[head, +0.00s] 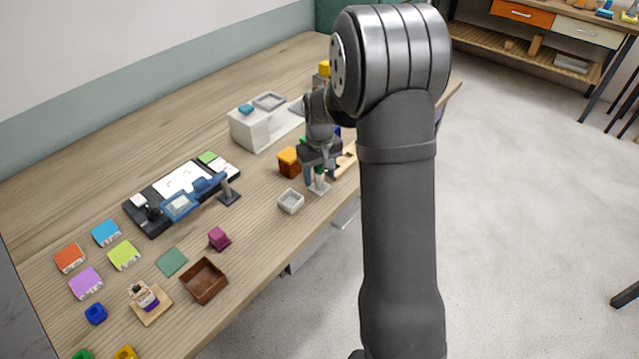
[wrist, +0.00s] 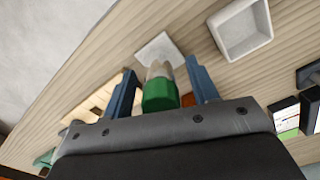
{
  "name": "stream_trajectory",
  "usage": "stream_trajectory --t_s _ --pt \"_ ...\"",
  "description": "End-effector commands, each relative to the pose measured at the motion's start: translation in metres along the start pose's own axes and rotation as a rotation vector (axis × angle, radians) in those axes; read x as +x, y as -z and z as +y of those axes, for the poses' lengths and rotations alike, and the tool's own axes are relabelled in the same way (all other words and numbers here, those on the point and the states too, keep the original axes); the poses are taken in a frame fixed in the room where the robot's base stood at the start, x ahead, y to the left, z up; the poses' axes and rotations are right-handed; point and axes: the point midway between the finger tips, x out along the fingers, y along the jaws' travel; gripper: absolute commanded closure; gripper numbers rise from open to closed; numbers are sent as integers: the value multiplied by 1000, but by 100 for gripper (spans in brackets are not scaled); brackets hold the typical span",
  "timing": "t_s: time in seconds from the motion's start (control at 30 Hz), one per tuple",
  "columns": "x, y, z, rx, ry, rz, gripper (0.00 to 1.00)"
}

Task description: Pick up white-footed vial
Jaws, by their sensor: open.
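The white-footed vial (wrist: 160,88) has a green cap, a clear body and a square white foot. In the wrist view it stands on the table between the two blue fingers of my gripper (wrist: 162,85). The fingers are apart, with a gap visible on each side of the vial. In the head view my gripper (head: 315,178) is around the vial, and the white foot (head: 319,188) shows below it on the table. My gripper hides most of the vial there.
A small white open tray (head: 290,201) lies close to the vial, and an orange-topped brown box (head: 289,162) stands behind it. A light wooden piece (head: 345,160) lies to the right, near the table edge. A white block (head: 258,127) stands farther back.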

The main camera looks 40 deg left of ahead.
Motion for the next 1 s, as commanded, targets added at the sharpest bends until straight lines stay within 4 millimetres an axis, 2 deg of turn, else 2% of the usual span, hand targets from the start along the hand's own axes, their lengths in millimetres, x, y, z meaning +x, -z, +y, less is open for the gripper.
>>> stream_trajectory --t_s 0.13,0.37,0.47,0.63,1.0 --pt "15 0 0 0 0 0 46" --pt "16 1 0 0 0 2 46" --pt "16 0 0 0 0 1 62" --pt "16 0 0 0 0 1 94" --pt "12 1 0 0 0 2 94"
